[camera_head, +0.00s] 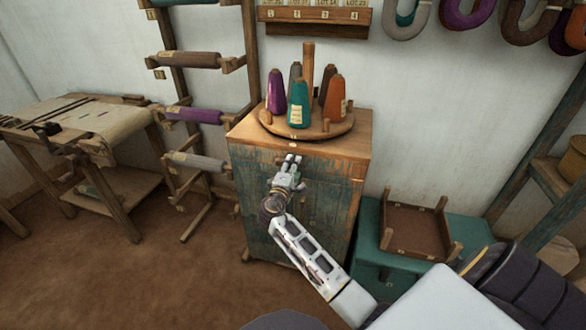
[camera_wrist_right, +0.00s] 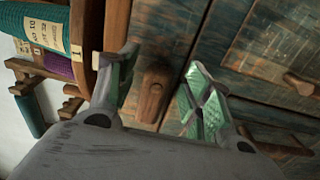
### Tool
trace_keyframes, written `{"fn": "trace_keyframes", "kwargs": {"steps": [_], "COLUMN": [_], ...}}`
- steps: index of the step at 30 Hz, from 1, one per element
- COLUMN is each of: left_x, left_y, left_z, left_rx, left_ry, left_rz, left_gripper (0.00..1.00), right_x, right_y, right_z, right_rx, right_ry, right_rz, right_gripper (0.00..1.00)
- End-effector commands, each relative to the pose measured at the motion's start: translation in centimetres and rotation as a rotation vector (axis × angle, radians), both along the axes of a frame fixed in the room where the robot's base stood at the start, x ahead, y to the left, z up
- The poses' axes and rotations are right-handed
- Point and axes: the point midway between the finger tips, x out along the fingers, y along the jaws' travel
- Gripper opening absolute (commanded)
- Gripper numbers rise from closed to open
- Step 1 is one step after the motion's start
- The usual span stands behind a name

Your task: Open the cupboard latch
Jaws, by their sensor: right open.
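The cupboard (camera_head: 335,195) has worn teal wooden doors and a bare wood top. My right gripper (camera_head: 291,162) is at the upper part of its front, open. In the right wrist view, a wooden latch (camera_wrist_right: 151,92) with a round pivot head lies on the cupboard front (camera_wrist_right: 225,35). It shows between the two spread fingers of my right gripper (camera_wrist_right: 158,90), with gaps on both sides. I cannot tell whether the fingertips reach past its face. In the head view the gripper hides the latch. My left gripper is not in view.
A round wooden stand (camera_head: 340,126) with several thread cones sits on the cupboard. A wooden knob (camera_wrist_right: 298,84) sticks out of a cupboard panel. A rack with rolls (camera_head: 195,115) stands left, and a teal chest (camera_head: 372,245) with a wooden frame stands right.

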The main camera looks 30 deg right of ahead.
Motion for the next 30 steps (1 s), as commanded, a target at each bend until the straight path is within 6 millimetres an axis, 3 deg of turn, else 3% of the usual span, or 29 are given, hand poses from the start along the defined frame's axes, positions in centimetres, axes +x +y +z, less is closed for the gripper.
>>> {"fn": "trace_keyframes", "kwargs": {"steps": [21, 30], "left_x": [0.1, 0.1], "left_y": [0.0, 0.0], "left_z": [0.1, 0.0], "left_rx": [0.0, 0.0], "left_ry": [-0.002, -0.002], "left_rz": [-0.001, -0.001], "left_gripper": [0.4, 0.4], "right_x": [-5.9, -7.4], "right_y": [6.9, 8.7], "right_z": [-0.1, -0.1], "right_rx": [0.003, 0.002], "right_ry": [0.001, 0.001], "right_rz": [0.001, 0.0], "right_gripper": [0.5, 0.5]}}
